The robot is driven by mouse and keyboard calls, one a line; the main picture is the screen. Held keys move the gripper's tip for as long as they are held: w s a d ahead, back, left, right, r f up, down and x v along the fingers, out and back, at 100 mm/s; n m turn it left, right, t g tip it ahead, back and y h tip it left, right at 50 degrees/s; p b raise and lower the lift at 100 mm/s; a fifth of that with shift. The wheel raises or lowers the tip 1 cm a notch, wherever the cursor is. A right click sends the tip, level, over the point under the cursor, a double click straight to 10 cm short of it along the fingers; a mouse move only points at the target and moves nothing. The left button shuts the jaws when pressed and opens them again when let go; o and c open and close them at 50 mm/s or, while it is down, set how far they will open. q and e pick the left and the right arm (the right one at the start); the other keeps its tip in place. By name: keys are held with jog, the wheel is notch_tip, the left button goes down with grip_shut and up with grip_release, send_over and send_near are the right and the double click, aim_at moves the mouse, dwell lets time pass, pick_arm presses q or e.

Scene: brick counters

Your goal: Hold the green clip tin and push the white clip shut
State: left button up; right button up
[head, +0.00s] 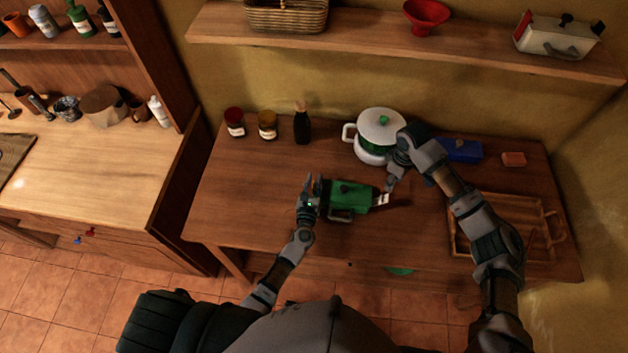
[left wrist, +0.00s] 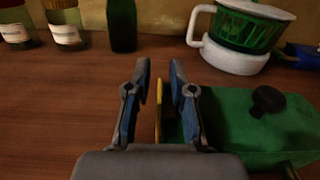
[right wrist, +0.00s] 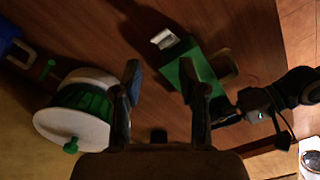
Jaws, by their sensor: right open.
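The green clip tin (head: 348,196) lies on the wooden table, with a dark knob on top and a handle at its front. It also shows in the left wrist view (left wrist: 265,130) and right wrist view (right wrist: 205,72). The white clip (head: 382,199) sticks out from its right end; the right wrist view shows it too (right wrist: 165,38). My left gripper (head: 312,190) is at the tin's left end, with a thin yellow strip (left wrist: 158,108) between its fingers; I cannot tell whether they grip it. My right gripper (head: 391,183) is open and empty, just behind and above the white clip.
A white and green lidded pot (head: 379,129) stands close behind the tin, near my right arm. Jars (head: 267,124) and a dark bottle (head: 302,126) stand at the back left. A blue box (head: 462,150), a red block (head: 513,159) and a wooden tray (head: 505,200) are on the right. The front left table is clear.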

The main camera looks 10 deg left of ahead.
pick_arm(q)
grip_shut()
pick_arm(e)
jog(key=shift+d+f, duration=0.1)
jog(key=shift+f, duration=0.05)
jog(key=c, duration=0.5)
jog(key=shift+d+f+y, duration=0.2)
jog(key=shift+y, duration=0.2)
grip_shut()
jog(key=shift+n+t+y, duration=0.4)
jog(key=shift+n+y, duration=0.2)
jog(key=shift+n, duration=0.1)
jog(key=f, duration=0.2)
jog(key=d+f, duration=0.1)
jog(key=f, duration=0.5)
jog(key=shift+d, duration=0.4)
pick_arm(q)
jog(key=shift+s, duration=0.1)
pick_arm(e)
jog(key=shift+s+f, duration=0.1)
jog(key=shift+f, duration=0.3)
jog(key=shift+s+f, duration=0.1)
jog(key=shift+f, duration=0.05)
pick_arm(q)
jog(key=shift+f, duration=0.1)
pick_arm(e)
jog(key=shift+w+r, duration=0.2)
jog(key=shift+w, duration=0.05)
